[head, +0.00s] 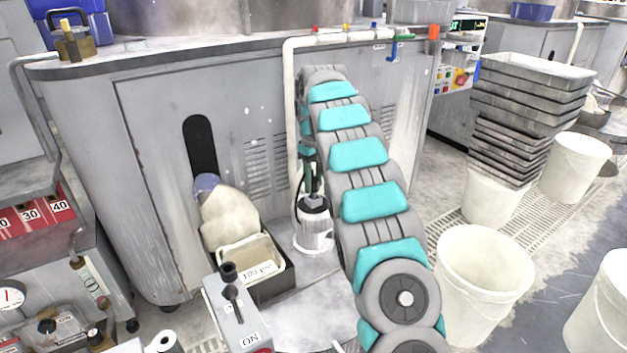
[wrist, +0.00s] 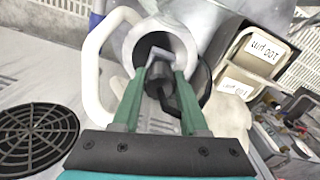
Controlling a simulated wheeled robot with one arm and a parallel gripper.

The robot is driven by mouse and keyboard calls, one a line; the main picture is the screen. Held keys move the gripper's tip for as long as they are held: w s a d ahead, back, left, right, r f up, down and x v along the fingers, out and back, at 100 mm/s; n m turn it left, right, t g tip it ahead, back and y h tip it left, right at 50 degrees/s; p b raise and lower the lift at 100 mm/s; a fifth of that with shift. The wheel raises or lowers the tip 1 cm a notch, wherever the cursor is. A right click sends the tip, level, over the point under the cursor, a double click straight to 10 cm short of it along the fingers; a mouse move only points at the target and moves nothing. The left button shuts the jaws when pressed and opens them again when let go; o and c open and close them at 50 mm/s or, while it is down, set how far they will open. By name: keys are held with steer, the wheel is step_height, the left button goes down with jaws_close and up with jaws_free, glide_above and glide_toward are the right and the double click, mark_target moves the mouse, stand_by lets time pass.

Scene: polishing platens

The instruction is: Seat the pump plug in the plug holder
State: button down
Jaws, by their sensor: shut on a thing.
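My gripper (wrist: 159,82) is shut on a dark grey plug (wrist: 162,92), held between its two green fingers. In the wrist view the plug's tip is in front of the dark opening of a white round fitting (wrist: 135,42). I cannot tell whether the plug is inside it or only before it, nor whether this fitting is the plug holder. A black cable (wrist: 205,92) curves beside the right finger. In the head view my gripper (head: 311,182) points down at a white cylinder (head: 313,238) with a dark top, by the grey cabinet.
A labelled bin (head: 262,262) and a pale sack (head: 228,215) stand left of the white cylinder. A white pipe (head: 291,110) runs down the cabinet front. White buckets (head: 480,265) and stacked grey trays (head: 525,95) stand at right. A round black grille (wrist: 38,138) is left.

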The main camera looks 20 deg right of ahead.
mark_target(314, 178)
steer(key=shift+f+b, duration=0.35)
steer(key=shift+f, duration=0.7)
steer(key=shift+c, duration=1.8)
jaws_free()
steer(key=shift+r, duration=3.85)
steer(key=shift+r, duration=0.1)
